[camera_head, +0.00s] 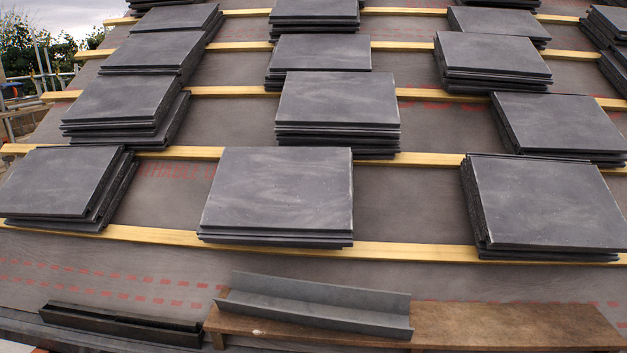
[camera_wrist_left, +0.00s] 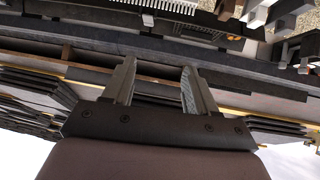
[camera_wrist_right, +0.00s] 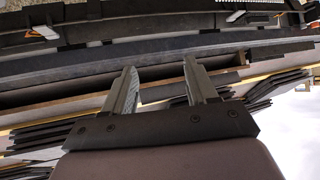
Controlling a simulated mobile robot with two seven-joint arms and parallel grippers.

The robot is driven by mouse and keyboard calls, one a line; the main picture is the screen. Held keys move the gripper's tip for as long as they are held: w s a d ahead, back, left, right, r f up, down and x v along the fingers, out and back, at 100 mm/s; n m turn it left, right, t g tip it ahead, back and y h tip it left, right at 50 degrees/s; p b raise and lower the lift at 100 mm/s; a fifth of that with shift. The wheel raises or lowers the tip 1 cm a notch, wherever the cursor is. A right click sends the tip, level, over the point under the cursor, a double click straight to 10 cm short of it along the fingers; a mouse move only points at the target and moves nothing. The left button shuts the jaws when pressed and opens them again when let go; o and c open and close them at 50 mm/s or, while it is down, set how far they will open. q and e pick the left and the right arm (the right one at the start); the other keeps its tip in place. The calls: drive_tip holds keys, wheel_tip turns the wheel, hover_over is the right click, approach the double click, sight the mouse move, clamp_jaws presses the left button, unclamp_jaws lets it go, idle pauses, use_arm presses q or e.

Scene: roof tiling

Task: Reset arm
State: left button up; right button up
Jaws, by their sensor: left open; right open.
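In the head view neither of my grippers shows. My left gripper (camera_wrist_left: 158,88) is in the left wrist view, with its two fingers apart and nothing between them. My right gripper (camera_wrist_right: 162,85) is in the right wrist view, also with fingers apart and empty. Both appear clear of the tiles, though their exact distance from the roof cannot be told. Stacks of dark slate tiles lie on the roof, such as the near middle stack (camera_head: 278,193), the near left stack (camera_head: 62,182) and the near right stack (camera_head: 548,205).
Wooden battens (camera_head: 410,252) run across the grey membrane (camera_head: 410,205). At the front, a grey angled profile (camera_head: 315,303) lies on a brown plank (camera_head: 510,326). A black channel piece (camera_head: 120,325) lies to its left. Scaffolding (camera_head: 45,65) and trees stand at the far left.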

wheel_tip(320, 180, up, 15)
drive_tip(key=s+d+p, duration=0.1)
drive_tip(key=p, duration=1.6)
drive_tip(key=shift+d, duration=0.1)
